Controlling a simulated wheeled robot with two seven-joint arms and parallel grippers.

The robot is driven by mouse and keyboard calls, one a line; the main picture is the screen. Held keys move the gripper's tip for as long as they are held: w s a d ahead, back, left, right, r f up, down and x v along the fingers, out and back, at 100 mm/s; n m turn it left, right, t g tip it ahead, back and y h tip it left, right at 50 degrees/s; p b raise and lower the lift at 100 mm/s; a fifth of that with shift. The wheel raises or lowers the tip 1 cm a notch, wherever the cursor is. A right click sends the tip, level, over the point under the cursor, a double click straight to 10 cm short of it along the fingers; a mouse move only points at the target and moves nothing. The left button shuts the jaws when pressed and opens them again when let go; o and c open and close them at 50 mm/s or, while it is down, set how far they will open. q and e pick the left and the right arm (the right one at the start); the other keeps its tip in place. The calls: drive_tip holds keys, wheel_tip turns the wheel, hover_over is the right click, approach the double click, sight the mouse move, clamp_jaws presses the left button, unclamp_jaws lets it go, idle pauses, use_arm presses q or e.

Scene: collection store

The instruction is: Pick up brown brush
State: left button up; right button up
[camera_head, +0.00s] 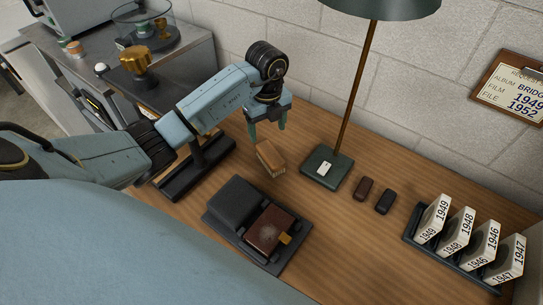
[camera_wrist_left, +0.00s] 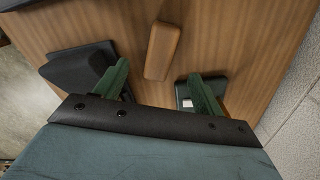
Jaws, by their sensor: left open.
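The brown brush (camera_head: 270,158), a tan-brown block with rounded edges, lies on the wooden table just below my left gripper (camera_head: 268,122). In the left wrist view the brush (camera_wrist_left: 162,50) appears lengthwise, centred between and beyond the two green fingers. My left gripper (camera_wrist_left: 161,88) is open and empty, with its fingers apart and pointing down above the brush. I see no contact between fingers and brush. My right gripper is not in view.
A lamp with a green base (camera_head: 325,169) stands right of the brush. A dark device (camera_head: 240,208) with a brown album (camera_head: 270,229) sits in front. Two small dark blocks (camera_head: 364,188) lie farther right, before a rack of dated boxes (camera_head: 456,262). Bare table lies between.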

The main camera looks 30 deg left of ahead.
sight(269, 150)
use_arm(q)
wheel_tip(269, 150, down, 11)
drive_tip(key=shift+d+r+b, duration=0.15)
drive_tip(key=shift+r+b, duration=0.05)
drive_tip(key=shift+b, duration=0.55)
drive_tip(key=shift+f, duration=0.3)
drive_tip(key=c, duration=0.9)
drive_tip(key=shift+c, duration=1.3)
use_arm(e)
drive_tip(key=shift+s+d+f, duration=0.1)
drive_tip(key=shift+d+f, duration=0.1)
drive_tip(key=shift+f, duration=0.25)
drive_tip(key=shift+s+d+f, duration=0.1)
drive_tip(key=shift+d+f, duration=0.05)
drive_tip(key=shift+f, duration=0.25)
